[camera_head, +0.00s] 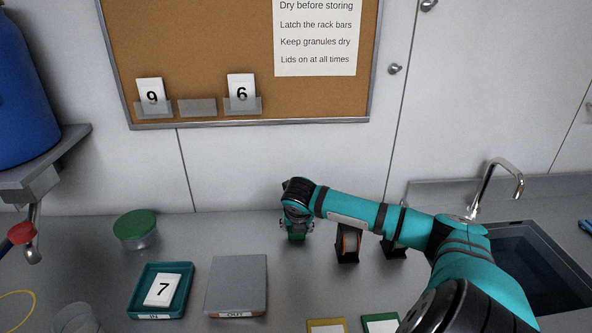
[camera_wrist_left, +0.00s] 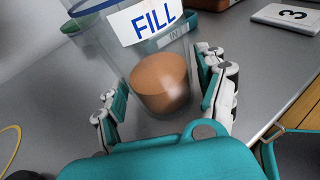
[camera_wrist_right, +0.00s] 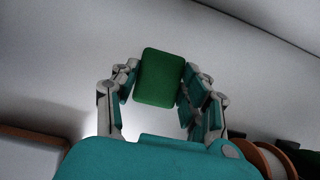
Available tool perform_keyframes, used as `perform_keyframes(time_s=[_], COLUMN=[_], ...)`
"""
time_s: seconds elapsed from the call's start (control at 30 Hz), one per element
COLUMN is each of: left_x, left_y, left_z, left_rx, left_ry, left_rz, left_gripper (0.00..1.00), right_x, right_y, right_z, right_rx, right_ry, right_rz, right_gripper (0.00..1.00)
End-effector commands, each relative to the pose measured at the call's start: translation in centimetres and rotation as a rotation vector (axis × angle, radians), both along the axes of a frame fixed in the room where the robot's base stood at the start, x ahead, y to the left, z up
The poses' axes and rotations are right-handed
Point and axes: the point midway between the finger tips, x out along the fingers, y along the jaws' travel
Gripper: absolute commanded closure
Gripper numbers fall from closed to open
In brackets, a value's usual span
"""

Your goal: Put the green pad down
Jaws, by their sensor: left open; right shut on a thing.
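The green pad (camera_wrist_right: 160,78) is held between the fingers of my right gripper (camera_wrist_right: 158,90) in the right wrist view. In the head view my right gripper (camera_head: 297,212) points down over the counter at the back, with the green pad (camera_head: 297,236) below its fingers. I cannot tell whether the pad touches the counter. My left gripper (camera_wrist_left: 162,85) is open in the left wrist view, its fingers on either side of a clear container (camera_wrist_left: 125,52) marked FILL with brown contents. My left gripper is out of the head view.
Dark holders (camera_head: 347,246) stand just right of the pad, one with a brown round part. A sink (camera_head: 545,262) is at the right.

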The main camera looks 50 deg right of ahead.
Motion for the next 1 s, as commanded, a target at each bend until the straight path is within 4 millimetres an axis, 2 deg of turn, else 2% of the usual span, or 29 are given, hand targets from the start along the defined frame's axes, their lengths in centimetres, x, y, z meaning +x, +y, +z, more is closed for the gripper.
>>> perform_keyframes(time_s=[0.37,0.4,0.57,0.87,1.0], left_x=[0.0,0.0,0.0,0.0,0.0], left_y=[0.0,0.0,0.0,0.0,0.0], left_z=[0.0,0.0,0.0,0.0,0.0], left_rx=[0.000,0.000,0.000,0.000,0.000], left_ry=[0.000,0.000,0.000,0.000,0.000], left_rz=[0.000,0.000,0.000,0.000,0.000], left_gripper=[0.27,0.27,0.27,0.27,0.27], right_x=[0.0,0.0,0.0,0.0,-0.4], right_y=[0.0,0.0,0.0,0.0,0.3], right_z=[-0.6,-0.6,-0.6,-0.4,1.0], right_rx=[-0.001,-0.001,-0.001,-0.001,-0.004], right_ry=[0.000,-0.001,-0.001,-0.001,-0.002], right_rz=[0.000,0.000,0.000,0.000,0.002], right_gripper=[0.81,0.53,0.32,0.32,0.32])
